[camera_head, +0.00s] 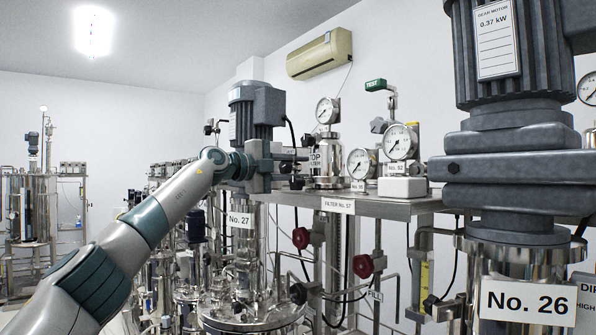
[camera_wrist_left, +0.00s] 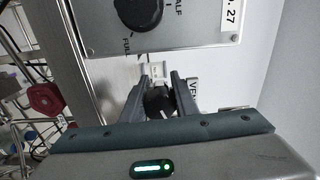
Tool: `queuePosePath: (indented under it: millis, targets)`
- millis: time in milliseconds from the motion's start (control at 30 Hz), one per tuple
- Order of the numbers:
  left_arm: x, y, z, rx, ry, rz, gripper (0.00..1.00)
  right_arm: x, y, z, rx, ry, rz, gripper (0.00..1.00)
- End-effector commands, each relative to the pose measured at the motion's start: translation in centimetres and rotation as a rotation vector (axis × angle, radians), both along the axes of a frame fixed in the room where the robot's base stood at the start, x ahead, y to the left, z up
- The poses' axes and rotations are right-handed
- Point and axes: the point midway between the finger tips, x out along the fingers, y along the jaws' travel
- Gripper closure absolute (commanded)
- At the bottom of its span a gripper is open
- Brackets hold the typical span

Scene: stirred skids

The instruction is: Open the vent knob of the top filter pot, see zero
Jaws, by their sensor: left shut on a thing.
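The top filter pot (camera_head: 327,163) is a shiny steel vessel with a partly covered "TOP FILTER" label, standing on the shelf. A round white gauge (camera_head: 327,110) sits on top of it; its needle is too small to read. My left gripper (camera_head: 297,166) is at the pot's left side. In the left wrist view its fingers (camera_wrist_left: 160,100) are shut on a small black knob (camera_wrist_left: 158,103). A label starting "VE" (camera_wrist_left: 194,88) is beside the knob, partly hidden by a finger. The knob's turn position is not clear. My right gripper is not in view.
Two more gauges, (camera_head: 361,164) and (camera_head: 400,142), stand right of the pot on the steel shelf (camera_head: 400,206). Motor No. 26 (camera_head: 515,110) fills the right. Red valve knobs (camera_head: 363,266) hang below the shelf. A black dial (camera_wrist_left: 138,12) is above the fingers.

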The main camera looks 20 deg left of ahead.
Motion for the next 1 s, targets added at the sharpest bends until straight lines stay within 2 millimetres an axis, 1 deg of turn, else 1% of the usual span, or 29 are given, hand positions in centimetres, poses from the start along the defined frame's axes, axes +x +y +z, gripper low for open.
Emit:
queuePosePath:
  millis: [400, 433, 467, 500, 867, 1000]
  targets:
    - [-0.01, 0.13, 0.17, -0.01, 0.004, 0.002, 0.96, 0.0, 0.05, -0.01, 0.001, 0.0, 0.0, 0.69]
    - [-0.01, 0.13, 0.17, -0.01, 0.004, 0.002, 0.71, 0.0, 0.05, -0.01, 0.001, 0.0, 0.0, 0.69]
    - [-0.02, 0.13, 0.18, -0.01, 0.004, 0.002, 0.64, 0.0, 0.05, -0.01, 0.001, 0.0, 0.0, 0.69]
    - [-0.01, 0.12, 0.17, -0.009, 0.003, 0.002, 0.54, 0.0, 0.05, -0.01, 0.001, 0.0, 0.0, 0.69]
    - [-0.07, 0.11, 0.0, -0.008, 0.005, 0.001, 0.54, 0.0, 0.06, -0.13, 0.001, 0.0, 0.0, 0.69]
    - [-0.53, 0.46, -0.11, -0.007, 0.004, 0.0, 0.54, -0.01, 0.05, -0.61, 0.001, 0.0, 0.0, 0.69]
